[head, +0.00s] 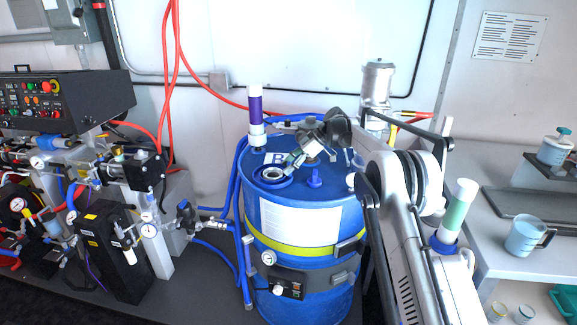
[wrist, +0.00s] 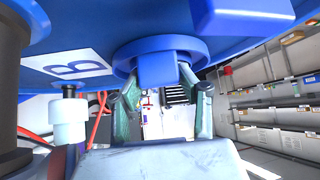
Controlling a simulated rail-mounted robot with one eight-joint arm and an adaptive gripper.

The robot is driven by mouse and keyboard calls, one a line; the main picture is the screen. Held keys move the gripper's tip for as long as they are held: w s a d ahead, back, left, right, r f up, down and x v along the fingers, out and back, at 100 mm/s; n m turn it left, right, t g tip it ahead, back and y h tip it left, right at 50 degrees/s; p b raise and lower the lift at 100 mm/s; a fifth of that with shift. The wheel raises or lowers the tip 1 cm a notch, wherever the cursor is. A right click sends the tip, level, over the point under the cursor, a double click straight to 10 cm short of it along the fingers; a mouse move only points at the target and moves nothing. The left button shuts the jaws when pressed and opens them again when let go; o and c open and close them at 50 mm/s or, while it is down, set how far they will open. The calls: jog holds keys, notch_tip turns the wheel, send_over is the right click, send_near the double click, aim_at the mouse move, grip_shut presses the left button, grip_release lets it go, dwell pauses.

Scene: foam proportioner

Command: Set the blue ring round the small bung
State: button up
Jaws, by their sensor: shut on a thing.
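The blue ring (head: 257,182) is at the left front of the blue drum's top, around a pale round fitting. My gripper (head: 291,161) reaches down to it from the upper right and is shut on it. In the wrist view the two green-grey fingers meet the underside of a round blue flange (wrist: 198,48), with a squared blue block (wrist: 157,69) between them. I cannot tell whether that block belongs to the ring. The small bung (head: 314,179) stands upright on the drum top, to the right of the ring and apart from it.
A white and purple bottle (head: 256,108) stands behind the ring on the drum (head: 290,248). A paper label with a B (wrist: 80,68) lies on the drum top. A control panel (head: 60,105) is at left. A bench with a jug (head: 524,236) is at right.

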jog(key=o, duration=0.9)
jog(key=shift+f, duration=0.1)
jog(key=shift+p+v, duration=0.6)
jog(key=shift+v, duration=1.8)
jog(key=shift+w+d+r+p, duration=0.1)
jog(key=shift+d+r+p, duration=0.3)
jog(key=shift+r, duration=0.45)
jog(key=shift+w+d+r+p, duration=0.1)
jog(key=shift+d+r+p, duration=0.25)
jog(key=shift+r, duration=0.45)
jog(key=shift+d+r+p, duration=0.4)
jog(key=shift+r, duration=0.45)
jog(key=shift+f, duration=0.1)
jog(key=shift+s+a+f+b, duration=0.1)
jog(key=shift+a+f+b, duration=0.3)
jog(key=shift+f, duration=0.45)
jog(key=shift+a+f+b, duration=0.45)
jog(key=shift+f, duration=0.45)
jog(key=shift+s+a+f+b, duration=0.1)
jog(key=shift+a+f+b, duration=0.3)
jog(key=shift+f, duration=0.45)
